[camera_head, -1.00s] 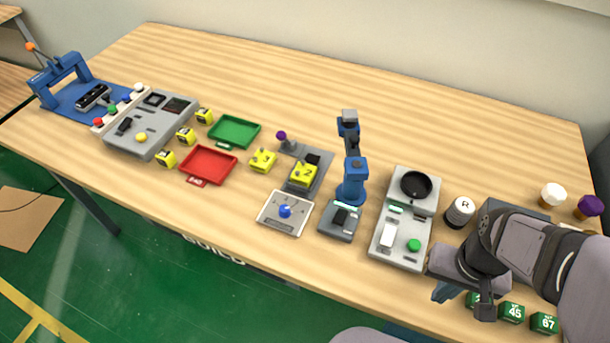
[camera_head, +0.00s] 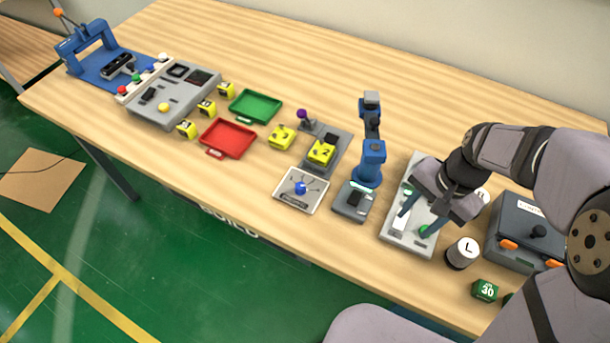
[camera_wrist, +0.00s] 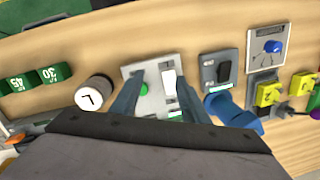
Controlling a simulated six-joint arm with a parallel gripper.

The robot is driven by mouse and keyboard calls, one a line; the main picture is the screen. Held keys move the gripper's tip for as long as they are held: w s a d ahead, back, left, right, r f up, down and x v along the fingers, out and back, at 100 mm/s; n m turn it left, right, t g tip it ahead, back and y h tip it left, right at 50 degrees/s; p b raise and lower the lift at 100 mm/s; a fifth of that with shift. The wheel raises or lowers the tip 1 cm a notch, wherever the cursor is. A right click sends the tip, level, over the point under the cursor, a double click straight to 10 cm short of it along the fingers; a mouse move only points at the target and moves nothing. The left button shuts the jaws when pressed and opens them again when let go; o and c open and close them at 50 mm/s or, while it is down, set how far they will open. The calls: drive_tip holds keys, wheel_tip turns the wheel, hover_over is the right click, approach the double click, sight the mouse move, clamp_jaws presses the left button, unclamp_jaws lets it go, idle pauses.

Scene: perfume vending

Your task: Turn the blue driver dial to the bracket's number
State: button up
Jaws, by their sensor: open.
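The blue driver dial (camera_head: 300,188) sits on a pale square plate (camera_head: 290,203) near the table's front edge. It also shows in the wrist view (camera_wrist: 273,46), at the upper right. A yellow numbered bracket (camera_head: 320,153) rests on a grey fixture behind the plate; its mark looks like a 2. My gripper (camera_head: 413,221) is open and empty. It is above a grey panel (camera_head: 392,240) with a green button, well to the right of the dial. In the wrist view my fingers (camera_wrist: 158,98) straddle the panel's middle.
A blue upright device (camera_head: 370,165) stands between the dial and my gripper. A second yellow block (camera_head: 281,137), a red tray (camera_head: 228,154) and a green tray (camera_head: 281,105) lie left. A white cylinder (camera_head: 463,253) and a dark case (camera_head: 510,232) are right.

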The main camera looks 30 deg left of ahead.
sight(301, 185)
drive_tip(key=w+a+m, duration=0.1)
drive_tip(key=a, duration=0.4)
drive_tip(key=w+a+m+y+p, duration=0.1)
drive_tip(key=a, duration=0.4)
drive_tip(key=w+a+m+g, duration=0.1)
drive_tip(key=w+a, duration=0.1)
drive_tip(key=a, duration=0.3)
drive_tip(key=shift+r+m, duration=0.15)
drive_tip(key=shift+m, duration=0.25)
drive_tip(key=s+a+m+g+y+p, duration=0.1)
drive_tip(key=a+m, duration=0.2)
drive_tip(key=a, duration=0.8)
drive_tip(key=shift+p+x, duration=1.05)
drive_tip(key=shift+x, duration=2.95)
drive_tip(key=shift+s+d, duration=0.1)
drive_tip(key=shift+s, duration=0.05)
drive_tip(key=c, duration=1)
